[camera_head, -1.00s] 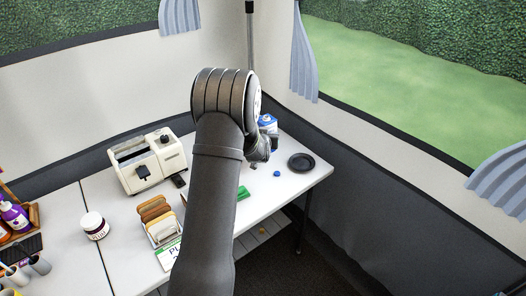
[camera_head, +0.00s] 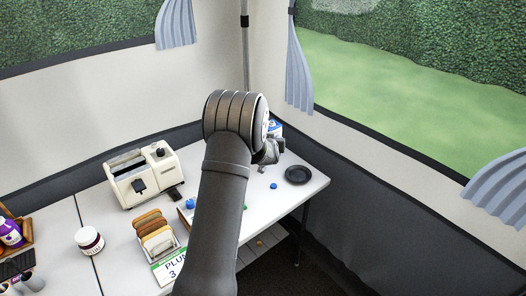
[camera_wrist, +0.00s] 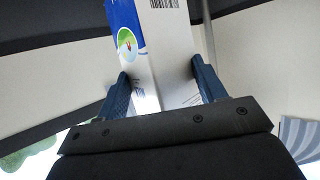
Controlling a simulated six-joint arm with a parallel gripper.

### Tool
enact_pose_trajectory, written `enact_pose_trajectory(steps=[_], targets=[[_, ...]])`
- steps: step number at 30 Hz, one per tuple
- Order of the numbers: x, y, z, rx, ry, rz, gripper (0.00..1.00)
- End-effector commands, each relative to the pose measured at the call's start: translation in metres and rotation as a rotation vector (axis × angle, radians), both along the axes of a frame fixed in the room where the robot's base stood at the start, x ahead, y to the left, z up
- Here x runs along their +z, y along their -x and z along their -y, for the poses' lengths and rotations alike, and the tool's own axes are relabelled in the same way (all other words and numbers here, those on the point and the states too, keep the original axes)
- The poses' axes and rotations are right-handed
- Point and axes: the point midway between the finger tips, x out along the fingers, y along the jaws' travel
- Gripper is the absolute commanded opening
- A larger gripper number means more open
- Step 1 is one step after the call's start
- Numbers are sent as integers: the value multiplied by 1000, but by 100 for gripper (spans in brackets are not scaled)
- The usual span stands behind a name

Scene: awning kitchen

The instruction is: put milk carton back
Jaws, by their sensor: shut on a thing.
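The milk carton (camera_wrist: 174,52) is white and blue with a barcode and a round green picture. It stands between the two blue fingers of my gripper (camera_wrist: 160,88) in the wrist view, and the gripper is shut on it. In the head view only a small blue and white part of the carton (camera_head: 275,127) shows behind my arm. My gripper (camera_head: 270,150) is over the far right part of the white table (camera_head: 262,205), near its back edge. The carton's base is hidden, so I cannot tell whether it touches the table.
A black plate (camera_head: 298,174) lies right of my gripper, with a small blue cap-like object (camera_head: 273,186) beside it.

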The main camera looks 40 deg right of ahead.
Motion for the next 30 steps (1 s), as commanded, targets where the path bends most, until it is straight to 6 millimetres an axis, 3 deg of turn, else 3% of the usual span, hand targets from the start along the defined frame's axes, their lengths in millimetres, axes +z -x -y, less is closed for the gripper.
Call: enact_pose_trajectory(steps=[3,9,20,30], targets=[[-14,-23,-6,2,-1,0,38],[-24,-39,-9,0,0,0,38],[-63,-40,-9,-1,0,-1,38],[-66,-39,-9,-1,0,0,38]])
